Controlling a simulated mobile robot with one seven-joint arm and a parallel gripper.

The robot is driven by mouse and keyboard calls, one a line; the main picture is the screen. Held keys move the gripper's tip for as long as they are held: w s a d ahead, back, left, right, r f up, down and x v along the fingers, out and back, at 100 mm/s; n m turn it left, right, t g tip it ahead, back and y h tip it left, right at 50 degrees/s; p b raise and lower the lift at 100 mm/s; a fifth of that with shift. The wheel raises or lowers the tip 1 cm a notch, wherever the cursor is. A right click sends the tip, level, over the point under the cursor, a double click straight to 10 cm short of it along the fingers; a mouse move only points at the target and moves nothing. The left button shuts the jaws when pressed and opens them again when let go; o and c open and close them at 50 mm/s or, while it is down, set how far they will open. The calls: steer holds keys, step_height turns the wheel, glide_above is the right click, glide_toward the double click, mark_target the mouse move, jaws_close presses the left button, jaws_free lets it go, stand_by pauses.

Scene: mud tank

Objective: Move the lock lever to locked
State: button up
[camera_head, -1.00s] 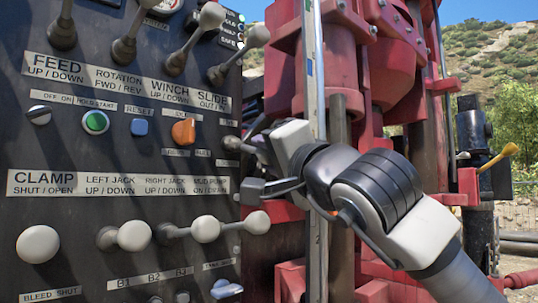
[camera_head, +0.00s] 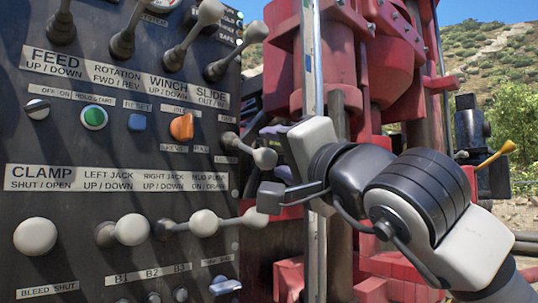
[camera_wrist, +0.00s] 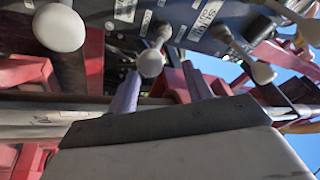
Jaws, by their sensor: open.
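A lever with a pale round knob (camera_head: 265,157) sticks out from the right edge of the control panel in the head view. Its shaft slopes slightly down to the right. In the wrist view my gripper (camera_wrist: 160,88) shows two separated purplish fingers. A pale knob (camera_wrist: 150,64) lies in the gap between them; I cannot tell whether they touch it.
The black panel (camera_head: 120,150) carries several other knobbed levers, including a row below (camera_head: 204,223) and a row above (camera_head: 210,13). An orange switch (camera_head: 182,127) is left of the lever. Red machinery (camera_head: 290,85) and a vertical metal post (camera_head: 313,55) stand behind my arm.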

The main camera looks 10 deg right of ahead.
steer(key=v, duration=0.9)
steer(key=shift+s+b, duration=0.25)
steer(key=shift+b, duration=0.2)
steer(key=shift+d+f, duration=0.1)
